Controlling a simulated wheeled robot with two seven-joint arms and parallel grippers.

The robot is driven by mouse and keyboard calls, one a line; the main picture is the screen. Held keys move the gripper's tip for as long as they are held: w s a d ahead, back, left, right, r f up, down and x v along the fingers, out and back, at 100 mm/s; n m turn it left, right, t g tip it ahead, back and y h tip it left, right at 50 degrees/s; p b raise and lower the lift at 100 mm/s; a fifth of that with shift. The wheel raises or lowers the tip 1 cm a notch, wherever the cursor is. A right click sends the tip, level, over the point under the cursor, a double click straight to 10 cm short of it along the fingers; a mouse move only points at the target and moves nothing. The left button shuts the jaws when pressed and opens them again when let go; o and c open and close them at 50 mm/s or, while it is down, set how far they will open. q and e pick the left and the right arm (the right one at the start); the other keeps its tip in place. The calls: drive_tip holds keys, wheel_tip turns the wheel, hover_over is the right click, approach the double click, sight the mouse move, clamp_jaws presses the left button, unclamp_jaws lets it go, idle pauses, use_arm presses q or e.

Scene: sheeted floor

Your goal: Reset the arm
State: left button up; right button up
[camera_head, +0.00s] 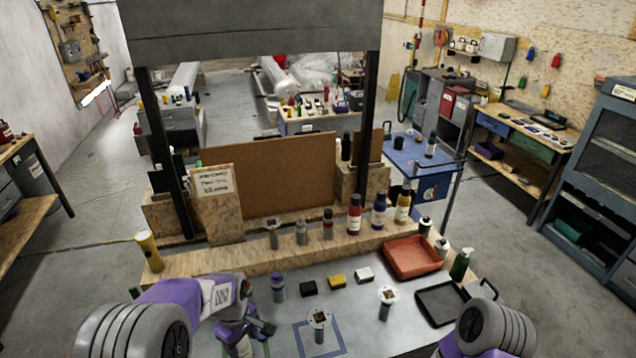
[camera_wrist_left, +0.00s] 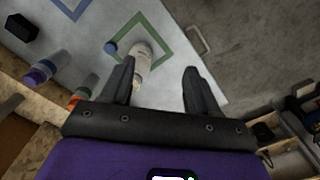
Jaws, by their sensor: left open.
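My left arm reaches in from the left in the head view, with its gripper (camera_head: 252,338) low over the grey tabletop. In the left wrist view the gripper (camera_wrist_left: 160,82) has its two fingers wide apart and nothing clamped between them. A pale bottle (camera_wrist_left: 142,68) is on the table inside a green square outline (camera_wrist_left: 163,48), beyond the fingers and closer to the left one. I cannot tell whether that finger touches it.
Near the left gripper are a purple-capped bottle (camera_head: 278,287), a black block (camera_head: 308,288) and a flanged metal part (camera_head: 319,322) at a blue square. A yellow block (camera_head: 337,281), red tray (camera_head: 412,258) and black tray (camera_head: 440,302) lie rightward. Several bottles line the back ledge.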

use_arm(q)
drive_tip(key=s+d+f+m+h+b, duration=0.1)
drive_tip(key=s+f+m+b, duration=0.15)
drive_tip(key=f, duration=0.55)
drive_tip(key=s+f+m+b, duration=0.1)
drive_tip(key=f+b, duration=0.2)
drive_tip(key=f, duration=0.5)
drive_tip(key=s+d+f+m+h+b, duration=0.1)
drive_tip(key=s+d+f+m+b, duration=0.1)
drive_tip(key=s+d+f+b, duration=0.2)
drive_tip(key=s+d+f+m+h+b, duration=0.2)
drive_tip(key=s+f, duration=0.8)
drive_tip(key=f, duration=0.5)
drive_tip(key=d+m+b, duration=0.1)
drive_tip(key=b, duration=0.1)
drive_tip(key=shift+s+d+t+b, duration=0.2)
drive_tip(key=shift+d+t+b, duration=0.1)
drive_tip(key=shift+d+b, duration=0.1)
use_arm(e)
wheel_tip(320, 180, down, 14)
